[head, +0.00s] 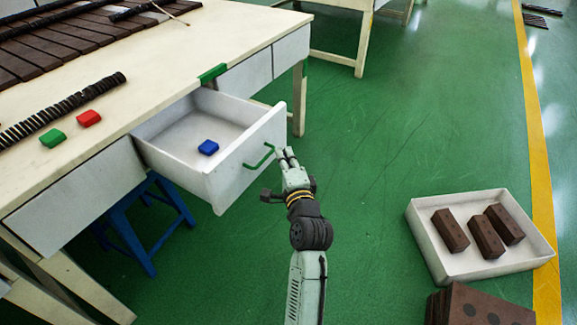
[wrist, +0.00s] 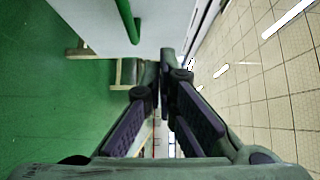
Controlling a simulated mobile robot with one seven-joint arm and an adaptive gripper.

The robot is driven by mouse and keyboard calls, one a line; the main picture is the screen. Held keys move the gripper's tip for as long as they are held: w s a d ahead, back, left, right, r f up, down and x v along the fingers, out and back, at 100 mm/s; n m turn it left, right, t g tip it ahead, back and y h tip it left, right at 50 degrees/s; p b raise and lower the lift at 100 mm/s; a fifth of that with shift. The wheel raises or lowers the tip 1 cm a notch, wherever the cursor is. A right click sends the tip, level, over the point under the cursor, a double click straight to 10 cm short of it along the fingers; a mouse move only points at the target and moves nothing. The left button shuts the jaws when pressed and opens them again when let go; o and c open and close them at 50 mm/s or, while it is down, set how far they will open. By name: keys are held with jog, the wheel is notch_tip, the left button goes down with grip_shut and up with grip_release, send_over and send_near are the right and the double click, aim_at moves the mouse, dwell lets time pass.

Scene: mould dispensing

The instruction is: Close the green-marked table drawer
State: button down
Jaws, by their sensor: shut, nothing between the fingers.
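The table drawer (head: 175,130) is pulled out of the white table, and a green mark (head: 212,73) sits on the table edge above it. Its front carries a green handle (head: 260,157). A blue block (head: 208,147) lies inside the drawer. My gripper (head: 288,153) is shut and empty, just outside the drawer front, close to the right of the handle. In the wrist view my gripper (wrist: 165,72) has its fingers together, with the white drawer front (wrist: 88,22) and the green handle (wrist: 128,20) to its upper left. I cannot tell whether the fingertips touch the front.
A green block (head: 53,138), a red block (head: 89,118) and a dark ridged bar (head: 60,108) lie on the tabletop. A blue stool (head: 140,225) stands underneath. A white tray (head: 480,268) with three brown bricks stands at the right. Green floor between is clear.

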aim_at(266, 133)
jog(key=shift+w+a+p, duration=0.3)
jog(key=shift+w+a, duration=0.65)
jog(key=shift+w, duration=0.2)
jog(key=shift+w+a+p, duration=0.3)
jog(key=shift+w+a, duration=0.6)
jog(key=shift+w, duration=0.25)
jog(key=w+a+b, duration=0.2)
jog(key=w+a, duration=0.6)
jog(key=a, duration=0.4)
jog(key=w+a+b, duration=0.2)
jog(key=w+a, duration=0.7)
jog(key=a, duration=0.2)
jog(key=shift+a, duration=0.35)
jog(key=shift+w+a+r, duration=0.1)
